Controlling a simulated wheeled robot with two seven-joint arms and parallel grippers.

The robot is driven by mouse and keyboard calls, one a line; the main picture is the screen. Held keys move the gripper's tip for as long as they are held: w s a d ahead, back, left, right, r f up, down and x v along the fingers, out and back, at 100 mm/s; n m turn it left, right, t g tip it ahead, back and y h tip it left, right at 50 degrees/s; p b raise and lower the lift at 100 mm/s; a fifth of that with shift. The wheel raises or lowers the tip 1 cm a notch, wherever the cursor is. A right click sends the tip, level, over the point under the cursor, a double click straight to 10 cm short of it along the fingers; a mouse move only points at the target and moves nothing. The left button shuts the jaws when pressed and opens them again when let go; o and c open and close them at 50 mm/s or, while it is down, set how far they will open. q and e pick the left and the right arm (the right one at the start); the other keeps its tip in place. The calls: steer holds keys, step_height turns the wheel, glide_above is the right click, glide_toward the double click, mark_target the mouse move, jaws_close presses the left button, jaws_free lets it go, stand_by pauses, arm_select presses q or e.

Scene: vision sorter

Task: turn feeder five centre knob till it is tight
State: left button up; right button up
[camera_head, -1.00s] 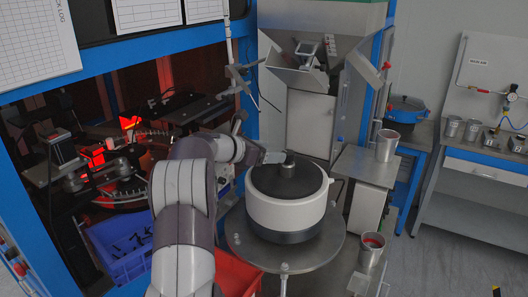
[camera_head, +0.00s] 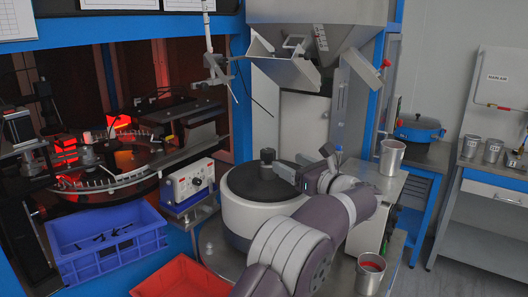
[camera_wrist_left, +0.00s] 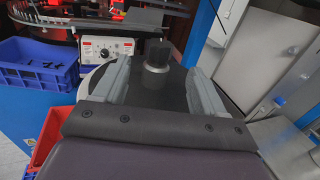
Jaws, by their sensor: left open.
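The feeder is a round white drum (camera_head: 238,214) with a dark top and a dark upright centre knob (camera_head: 268,164). The knob also shows in the left wrist view (camera_wrist_left: 157,54), standing on a wider grey base. My left gripper (camera_head: 280,171) reaches in from the right side of the knob, low over the dark top. In the left wrist view my left gripper (camera_wrist_left: 157,72) is open, with one finger on each side of the knob's line. The knob appears around or just past the fingertips, with gaps on both sides; I see no contact. My right gripper is not in view.
A control box (camera_head: 189,182) stands left of the drum. A blue crate (camera_head: 105,260) and a red crate (camera_head: 180,280) are at lower left. Metal cups (camera_head: 391,157) stand to the right. A hopper (camera_head: 300,68) hangs behind the drum.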

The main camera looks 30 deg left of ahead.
mark_target(271, 149)
arm_select(q)
steer(key=p+x, duration=0.3)
steer(key=x, duration=0.9)
steer(key=shift+s+p, duration=0.1)
steer(key=shift+p, duration=0.25)
